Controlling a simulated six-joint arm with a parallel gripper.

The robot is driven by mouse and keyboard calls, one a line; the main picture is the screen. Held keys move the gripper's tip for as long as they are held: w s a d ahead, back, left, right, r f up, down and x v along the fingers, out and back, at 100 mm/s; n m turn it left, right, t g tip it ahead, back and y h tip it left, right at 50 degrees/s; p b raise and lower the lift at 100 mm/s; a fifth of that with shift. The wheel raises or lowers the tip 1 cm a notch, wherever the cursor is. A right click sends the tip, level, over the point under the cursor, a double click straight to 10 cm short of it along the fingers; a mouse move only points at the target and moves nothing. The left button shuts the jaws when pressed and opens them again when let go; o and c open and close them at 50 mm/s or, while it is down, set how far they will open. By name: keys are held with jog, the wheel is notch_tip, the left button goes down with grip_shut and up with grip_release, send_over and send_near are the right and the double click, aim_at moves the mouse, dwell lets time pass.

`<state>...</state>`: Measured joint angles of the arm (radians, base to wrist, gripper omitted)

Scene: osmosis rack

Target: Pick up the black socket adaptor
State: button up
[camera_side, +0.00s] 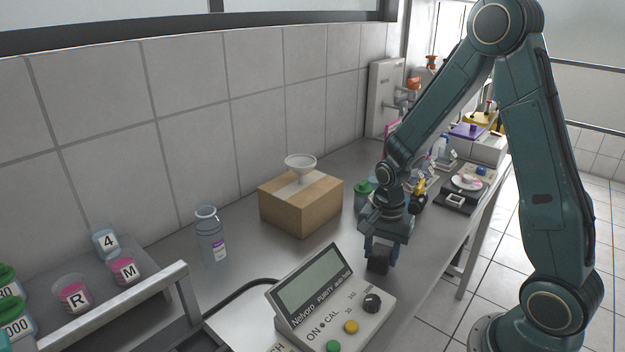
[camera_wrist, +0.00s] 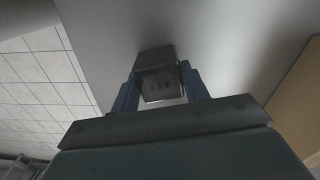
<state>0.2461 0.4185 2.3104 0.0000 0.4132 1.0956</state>
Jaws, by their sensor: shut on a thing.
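The black socket adaptor (camera_wrist: 160,78) is a small dark block with slots on its face. It sits between the two blue fingers of my gripper (camera_wrist: 160,95) in the wrist view, and the gripper is shut on it. In the side view the adaptor (camera_side: 377,262) shows below my gripper (camera_side: 381,250), over the steel bench behind the purity meter. I cannot tell whether the adaptor touches the bench.
A purity meter (camera_side: 330,300) with a screen and knobs stands in front of my gripper. A cardboard box (camera_side: 300,208) with a white funnel (camera_side: 300,165) on top stands to the left. A bottle (camera_side: 211,238) and a metal rack rail (camera_side: 120,305) are further left.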

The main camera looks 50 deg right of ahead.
aim_at(381, 250)
jog(key=shift+r, duration=0.15)
notch_tip(381, 250, up, 20)
dwell(0.7)
jog(key=shift+f, duration=0.2)
